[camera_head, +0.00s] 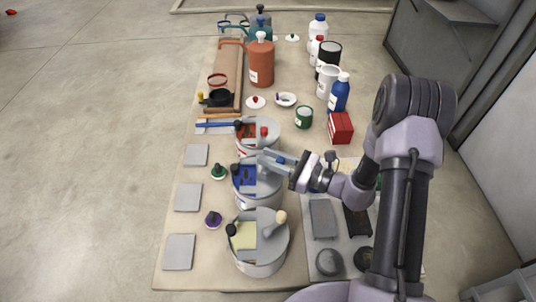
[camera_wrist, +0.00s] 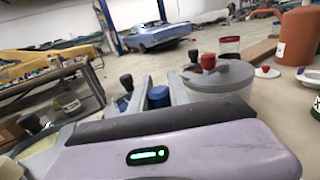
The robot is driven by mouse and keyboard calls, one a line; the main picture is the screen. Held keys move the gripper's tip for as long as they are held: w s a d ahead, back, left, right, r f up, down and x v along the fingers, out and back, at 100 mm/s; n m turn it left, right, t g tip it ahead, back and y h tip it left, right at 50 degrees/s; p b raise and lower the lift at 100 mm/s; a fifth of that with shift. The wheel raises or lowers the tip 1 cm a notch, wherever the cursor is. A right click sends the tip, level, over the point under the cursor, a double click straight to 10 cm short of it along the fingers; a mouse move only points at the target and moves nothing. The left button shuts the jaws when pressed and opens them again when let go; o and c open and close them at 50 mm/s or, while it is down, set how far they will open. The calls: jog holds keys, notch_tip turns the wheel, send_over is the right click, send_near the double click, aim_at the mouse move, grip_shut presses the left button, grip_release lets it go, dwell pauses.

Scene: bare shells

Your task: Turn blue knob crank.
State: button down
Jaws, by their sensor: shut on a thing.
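A grey round pot-like device with a blue panel (camera_head: 243,177) stands in the middle of a row of three on the table. Its crank ends in a blue knob (camera_head: 281,160), at the device's upper right in the head view. My gripper (camera_head: 278,161) reaches in from the right and is shut on this knob. In the wrist view the blue knob (camera_wrist: 158,97) sits between my two grey fingers. The crank arm is mostly hidden by my gripper.
A red-knobbed device (camera_head: 270,148) stands just behind, and a yellow-panelled device (camera_head: 260,262) with a cream knob just in front. Small green (camera_head: 218,171) and purple (camera_head: 213,219) knobbed items lie to the left. A red box (camera_head: 340,127) stands at the back right.

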jog(key=m+t+h, duration=0.1)
jog(key=m+t+h+b, duration=0.1)
jog(key=m+t+h, duration=0.1)
jog(key=s+m+t+h, duration=0.1)
jog(key=t, duration=0.1)
jog(key=shift+d+f, duration=0.15)
jog(key=shift+d, duration=0.2)
jog(key=shift+s+d+m+t+h+b, duration=0.15)
jog(key=shift+m+t+h, duration=0.25)
jog(key=shift+m+h, duration=0.25)
jog(key=shift+m+t+h+b, duration=0.1)
jog(key=shift+m+t+h, duration=0.35)
jog(key=shift+h, duration=0.45)
jog(key=shift+s+d+m+t+h+b, duration=0.15)
jog(key=shift+m+t+h, duration=0.2)
jog(key=shift+m+h, duration=0.35)
jog(key=shift+h, duration=0.35)
jog(key=shift+r, duration=0.2)
jog(key=c, duration=1.2)
grip_release()
jog(key=shift+c, duration=0.2)
